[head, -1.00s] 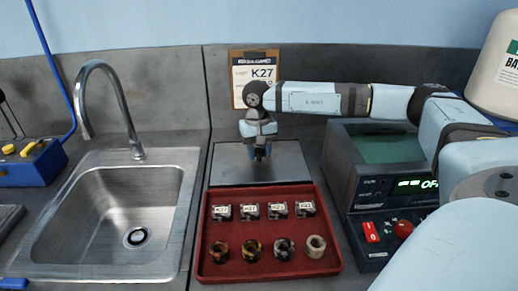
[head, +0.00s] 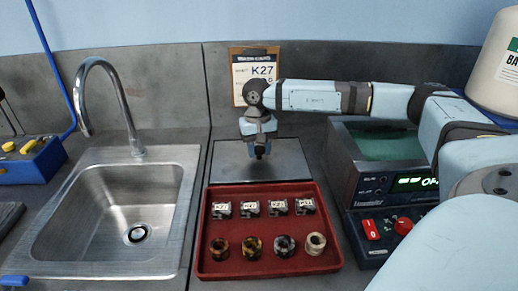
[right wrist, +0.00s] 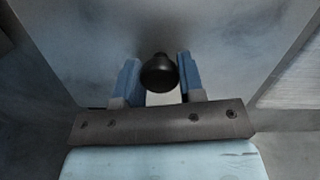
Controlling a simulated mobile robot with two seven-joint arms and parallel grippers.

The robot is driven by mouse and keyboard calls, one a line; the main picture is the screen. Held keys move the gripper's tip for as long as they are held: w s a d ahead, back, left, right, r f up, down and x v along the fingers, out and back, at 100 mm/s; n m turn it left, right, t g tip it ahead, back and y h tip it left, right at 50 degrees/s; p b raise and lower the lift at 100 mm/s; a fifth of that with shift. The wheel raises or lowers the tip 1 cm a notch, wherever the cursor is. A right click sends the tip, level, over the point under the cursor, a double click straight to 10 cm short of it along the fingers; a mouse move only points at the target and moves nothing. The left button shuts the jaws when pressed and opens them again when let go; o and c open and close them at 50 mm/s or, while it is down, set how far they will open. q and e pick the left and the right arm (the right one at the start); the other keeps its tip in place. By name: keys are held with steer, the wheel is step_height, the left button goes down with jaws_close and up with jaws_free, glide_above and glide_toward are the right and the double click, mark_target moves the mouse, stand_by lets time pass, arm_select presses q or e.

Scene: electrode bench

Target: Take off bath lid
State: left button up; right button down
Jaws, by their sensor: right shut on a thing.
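A flat grey square plate with a black knob, which looks like the bath lid (head: 300,160), lies behind the red tray. My right gripper (head: 260,153) points down over its middle. In the right wrist view, the black knob (right wrist: 159,73) sits between the two blue fingers of my right gripper (right wrist: 157,75), which is shut on it. The plate spreads out beneath the knob. Whether it rests on the bench or slightly above cannot be told. The bath (head: 350,165) is the dark box at the right, with a green surface showing on top and a lit green display. My left gripper is not in view.
The red tray (head: 207,262) holds several labelled clear blocks and several ring-shaped pieces in front of the plate. A steel sink (head: 90,262) with a tall faucet (head: 130,120) is at left. A label card (head: 240,70) stands behind. A white container (head: 495,75) stands at back right.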

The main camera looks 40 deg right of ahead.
steer(key=shift+f+b, duration=0.35)
steer(key=shift+f, duration=0.2)
stand_by(0.4)
steer(key=shift+c, duration=0.8)
jaws_free()
steer(key=shift+r+p, duration=2.05)
steer(key=shift+r, duration=1.45)
